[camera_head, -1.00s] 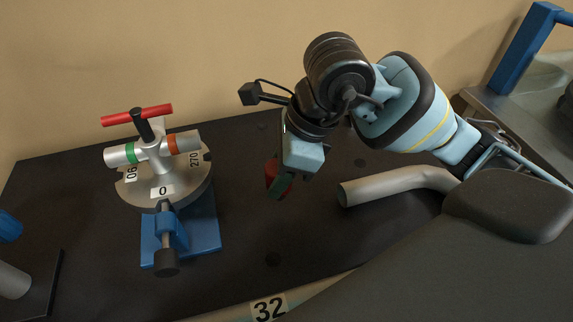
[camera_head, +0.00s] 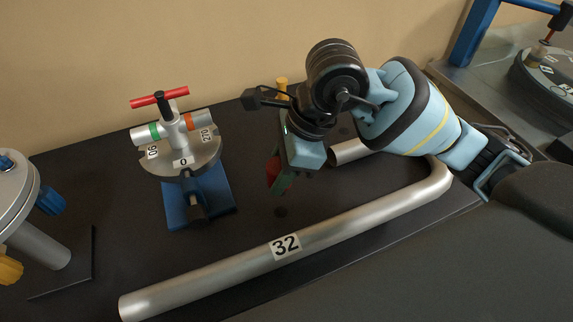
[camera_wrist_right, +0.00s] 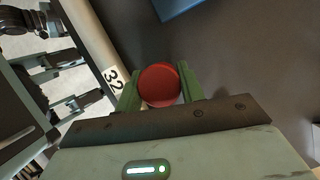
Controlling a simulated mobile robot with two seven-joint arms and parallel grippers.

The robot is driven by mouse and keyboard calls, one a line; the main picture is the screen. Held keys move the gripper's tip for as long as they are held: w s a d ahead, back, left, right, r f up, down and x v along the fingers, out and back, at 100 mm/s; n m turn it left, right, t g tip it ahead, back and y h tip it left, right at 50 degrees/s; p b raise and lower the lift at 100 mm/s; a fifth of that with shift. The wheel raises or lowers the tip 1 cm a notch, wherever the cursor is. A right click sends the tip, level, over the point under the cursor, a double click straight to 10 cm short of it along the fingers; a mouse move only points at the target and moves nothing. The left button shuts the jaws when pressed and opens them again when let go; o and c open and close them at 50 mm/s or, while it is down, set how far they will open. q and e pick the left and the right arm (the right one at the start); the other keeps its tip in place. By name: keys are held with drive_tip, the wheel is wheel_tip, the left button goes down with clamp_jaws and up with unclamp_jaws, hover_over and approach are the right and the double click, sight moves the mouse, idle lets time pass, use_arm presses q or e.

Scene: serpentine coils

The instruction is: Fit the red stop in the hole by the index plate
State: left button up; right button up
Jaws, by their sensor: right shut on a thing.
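The red stop (camera_head: 272,171) is between the fingers of my right gripper (camera_head: 279,181), which is shut on it above the dark bench top. The right wrist view shows its round red end (camera_wrist_right: 159,85) between the green fingers. The index plate (camera_head: 206,160) is a grey disc marked 0, 90 and 270 on a blue base (camera_head: 222,193), left of the gripper. It carries a valve with a red T-handle (camera_head: 160,97). A dark round spot (camera_head: 281,212), possibly a hole, shows on the bench just below the gripper. My left gripper is not identifiable in these views.
A bent grey pipe labelled 32 (camera_head: 348,225) runs along the bench's front and right. A yellow peg (camera_head: 282,86) stands behind my right wrist. A grey fixture with a blue knob (camera_head: 50,201) is at the left. Bare bench lies between the index plate and the gripper.

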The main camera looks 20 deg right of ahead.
use_arm(q)
drive_tip(key=shift+w+a+r, duration=0.1)
drive_tip(key=shift+a+r, duration=0.1)
drive_tip(key=shift+a, duration=0.05)
use_arm(e)
drive_tip(key=shift+s+a+r, duration=0.15)
drive_tip(key=shift+s, duration=0.15)
use_arm(q)
drive_tip(key=shift+d, duration=0.1)
use_arm(e)
drive_tip(key=shift+f, duration=0.3)
drive_tip(key=shift+f+b, duration=0.95)
drive_tip(key=shift+f, duration=0.75)
use_arm(q)
drive_tip(key=shift+s+f+g, duration=0.15)
drive_tip(key=shift+s+f, duration=0.1)
drive_tip(key=shift+f, duration=0.45)
drive_tip(key=shift+s+f+g, duration=0.15)
drive_tip(key=shift+s+f, duration=0.05)
drive_tip(key=shift+f, duration=0.5)
use_arm(e)
drive_tip(key=shift+f, duration=0.45)
use_arm(q)
drive_tip(key=shift+s+f+b, duration=0.15)
drive_tip(key=shift+s+b, duration=0.2)
drive_tip(key=shift+s, duration=0.1)
use_arm(e)
drive_tip(key=shift+f, duration=0.2)
